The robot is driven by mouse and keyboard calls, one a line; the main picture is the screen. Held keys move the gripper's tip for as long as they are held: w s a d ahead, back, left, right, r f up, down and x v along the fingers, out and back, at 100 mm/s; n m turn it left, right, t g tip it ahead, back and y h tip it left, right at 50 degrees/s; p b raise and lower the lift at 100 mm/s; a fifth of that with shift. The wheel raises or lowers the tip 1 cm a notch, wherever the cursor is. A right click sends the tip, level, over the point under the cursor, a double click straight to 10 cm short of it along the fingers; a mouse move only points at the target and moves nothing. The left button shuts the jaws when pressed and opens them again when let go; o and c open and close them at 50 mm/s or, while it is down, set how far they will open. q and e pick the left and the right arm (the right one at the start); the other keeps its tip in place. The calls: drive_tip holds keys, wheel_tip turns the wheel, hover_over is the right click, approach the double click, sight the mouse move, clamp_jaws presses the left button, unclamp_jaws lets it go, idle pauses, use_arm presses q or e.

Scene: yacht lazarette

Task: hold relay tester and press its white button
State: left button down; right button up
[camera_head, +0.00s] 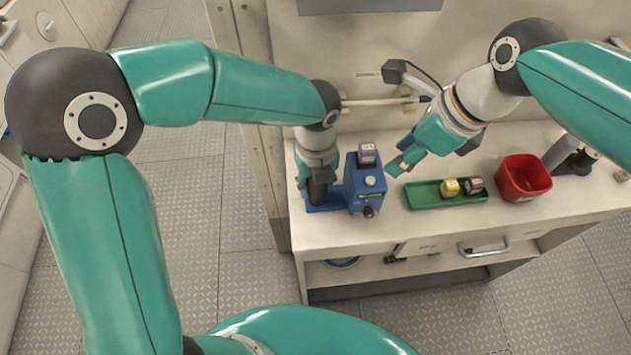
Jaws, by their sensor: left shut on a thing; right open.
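The blue relay tester (354,192) stands on the light bench top. Its round white button (370,181) faces up, and a dark knob (369,212) is on its front. A small grey block with a pale top (367,154) sits at the back of the tester. My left gripper (322,196) points down at the tester's left side and is shut on it; its fingertips are partly hidden. My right gripper (400,162) is open and empty, to the right of the tester and apart from the button.
A green tray (424,196) right of the tester holds a yellow block (450,188) and a brown block (474,186). A red bin (524,178) stands further right. A lamp-like fixture (394,72) is behind.

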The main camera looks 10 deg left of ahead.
clamp_jaws()
idle(1.4)
